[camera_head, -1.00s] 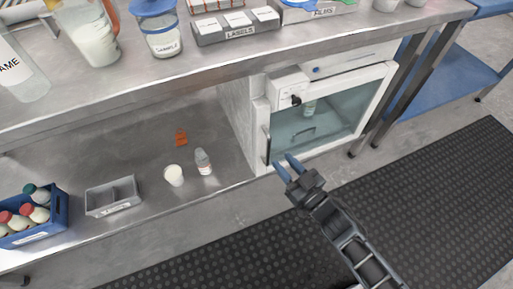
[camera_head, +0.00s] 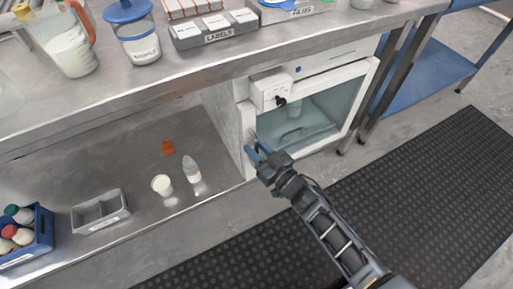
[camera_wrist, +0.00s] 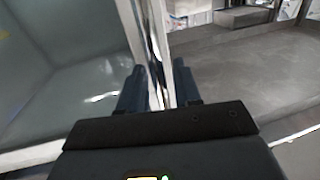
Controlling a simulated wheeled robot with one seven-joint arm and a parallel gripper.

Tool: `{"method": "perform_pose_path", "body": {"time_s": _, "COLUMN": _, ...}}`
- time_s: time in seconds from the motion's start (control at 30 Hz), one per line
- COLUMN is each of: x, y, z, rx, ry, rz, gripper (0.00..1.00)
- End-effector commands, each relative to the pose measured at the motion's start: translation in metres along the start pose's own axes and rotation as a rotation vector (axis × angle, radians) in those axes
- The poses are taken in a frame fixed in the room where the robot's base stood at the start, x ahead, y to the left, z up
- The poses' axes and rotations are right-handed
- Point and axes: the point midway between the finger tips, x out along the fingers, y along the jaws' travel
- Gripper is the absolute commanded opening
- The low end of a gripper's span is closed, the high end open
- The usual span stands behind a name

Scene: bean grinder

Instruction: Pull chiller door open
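The chiller (camera_head: 270,90) is a white cabinet under the steel counter. Its glass-paned door (camera_head: 318,112) looks shut, with a flask visible behind the glass. In the wrist view my gripper (camera_wrist: 158,90) has one finger on each side of the handle. The fingers look spread; whether they touch the handle is unclear.
The open shelf left of the chiller holds a bottle (camera_head: 191,170), a white cup (camera_head: 161,185), a grey tray (camera_head: 100,212) and a blue crate (camera_head: 38,240). A table leg (camera_head: 385,80) stands right of the chiller. The dark floor mat (camera_head: 400,200) before the door is clear.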

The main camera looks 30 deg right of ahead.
Motion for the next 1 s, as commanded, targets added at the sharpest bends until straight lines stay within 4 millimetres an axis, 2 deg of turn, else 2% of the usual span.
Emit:
{"method": "perform_pose_path", "body": {"time_s": 0.03, "x": 0.000, "y": 0.000, "z": 0.000, "rx": 0.000, "ry": 0.000, "rz": 0.000, "gripper": 0.28}}
{"method": "perform_pose_path", "body": {"time_s": 0.33, "x": 0.000, "y": 0.000, "z": 0.000, "rx": 0.000, "ry": 0.000, "rz": 0.000, "gripper": 0.00}}
{"method": "perform_pose_path", "body": {"time_s": 0.8, "x": -0.002, "y": 0.000, "z": 0.000, "rx": 0.000, "ry": 0.000, "rz": -0.002, "gripper": 0.00}}
{"method": "perform_pose_path", "body": {"time_s": 1.0, "x": -0.022, "y": -0.001, "z": -0.002, "rx": -0.001, "ry": -0.002, "rz": -0.034, "gripper": 0.00}}
